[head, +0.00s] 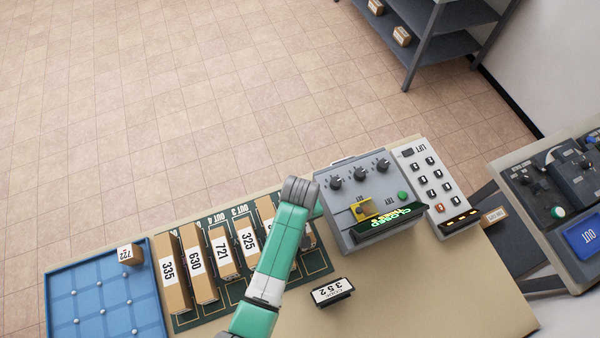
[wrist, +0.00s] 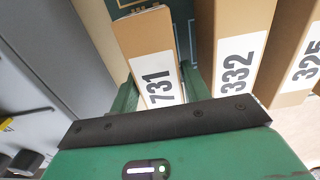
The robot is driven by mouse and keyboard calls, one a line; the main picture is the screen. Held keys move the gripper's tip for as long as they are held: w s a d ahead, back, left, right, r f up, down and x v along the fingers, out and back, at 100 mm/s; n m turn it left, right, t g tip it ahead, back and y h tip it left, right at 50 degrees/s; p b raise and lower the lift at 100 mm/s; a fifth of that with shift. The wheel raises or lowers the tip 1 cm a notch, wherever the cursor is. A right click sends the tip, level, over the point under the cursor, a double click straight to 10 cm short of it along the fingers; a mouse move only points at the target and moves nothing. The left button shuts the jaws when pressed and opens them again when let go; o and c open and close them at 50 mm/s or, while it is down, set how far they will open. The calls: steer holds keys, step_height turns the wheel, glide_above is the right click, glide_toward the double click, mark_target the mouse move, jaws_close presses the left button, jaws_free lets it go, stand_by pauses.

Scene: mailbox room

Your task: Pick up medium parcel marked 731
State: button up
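The parcel marked 731 (wrist: 150,62) is a brown box with a white label, in the upper middle of the wrist view. My gripper (wrist: 158,92) has one green finger on each side of it, near the label end. Whether the fingers press on the parcel or leave a small gap cannot be told. The black bar of my gripper hides the label's lower edge. In the head view my green and white arm covers this part of the row, and neither the 731 label nor my fingertips can be made out there.
The parcel marked 332 (wrist: 238,55) stands close right of 731 in the wrist view, then 325 (wrist: 305,60). In the head view parcels 335 (head: 170,275), 630 (head: 197,265) and 721 (head: 222,252) continue the row. A grey control box (head: 365,195) stands right of my arm.

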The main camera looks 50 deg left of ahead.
steer(key=c, duration=0.7)
step_height(320, 180, up, 10)
steer(key=shift+r+p, duration=0.1)
steer(key=shift+p, duration=0.45)
